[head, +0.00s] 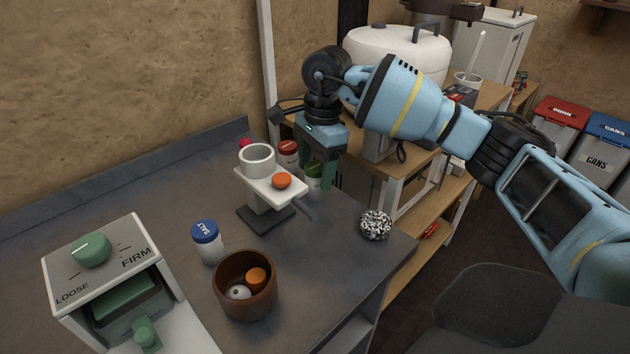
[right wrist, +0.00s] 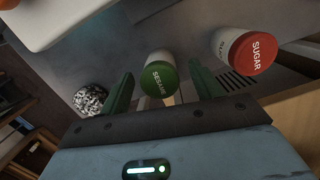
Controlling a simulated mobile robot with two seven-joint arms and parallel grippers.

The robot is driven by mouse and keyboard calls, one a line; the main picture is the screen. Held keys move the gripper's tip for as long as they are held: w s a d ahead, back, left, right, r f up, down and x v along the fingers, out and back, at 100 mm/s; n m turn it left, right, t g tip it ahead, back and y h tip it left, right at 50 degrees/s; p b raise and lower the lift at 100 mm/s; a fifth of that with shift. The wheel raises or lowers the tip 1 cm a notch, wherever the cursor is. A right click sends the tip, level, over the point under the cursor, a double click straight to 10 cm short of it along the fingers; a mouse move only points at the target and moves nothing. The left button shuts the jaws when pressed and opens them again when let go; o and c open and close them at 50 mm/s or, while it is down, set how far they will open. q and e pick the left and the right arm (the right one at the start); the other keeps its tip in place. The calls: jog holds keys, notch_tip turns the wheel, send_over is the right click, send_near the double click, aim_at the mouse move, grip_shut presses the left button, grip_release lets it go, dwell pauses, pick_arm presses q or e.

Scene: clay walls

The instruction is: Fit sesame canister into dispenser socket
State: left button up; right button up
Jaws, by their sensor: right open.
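The sesame canister (head: 314,186) has a green lid marked SESAME and stands on the grey counter behind the dispenser. In the right wrist view the canister (right wrist: 160,72) sits between the two green fingers, with gaps visible on both sides. My right gripper (head: 317,175) is open and points down over the canister, partly hiding it. The dispenser is a white plate (head: 254,181) on a dark-footed stand. A white ring-shaped cup (head: 257,158), which looks like the socket, sits on it beside an orange ball (head: 281,181). My left gripper is out of view.
A red-lidded sugar canister (right wrist: 246,52) stands beside the sesame one. A blue-lidded salt canister (head: 207,243), a brown bowl (head: 245,288) with balls, a LOOSE/FIRM machine (head: 105,275) and a speckled ball (head: 376,225) are nearer.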

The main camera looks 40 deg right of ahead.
jog(key=shift+f, duration=0.4)
jog(key=c, duration=1.1)
jog(key=shift+r, duration=0.1)
jog(key=shift+r, duration=1.4)
jog(key=shift+s+a+r, duration=0.1)
jog(key=shift+s+r, duration=0.05)
jog(key=shift+r, duration=0.2)
jog(key=s+a, duration=0.2)
jog(key=s, duration=0.5)
jog(key=s+a+r, duration=0.1)
jog(key=s+a, duration=0.2)
jog(key=s, duration=0.4)
jog(key=shift+s+a+r, duration=0.15)
jog(key=shift+s+a, duration=0.1)
jog(key=shift+s, duration=0.1)
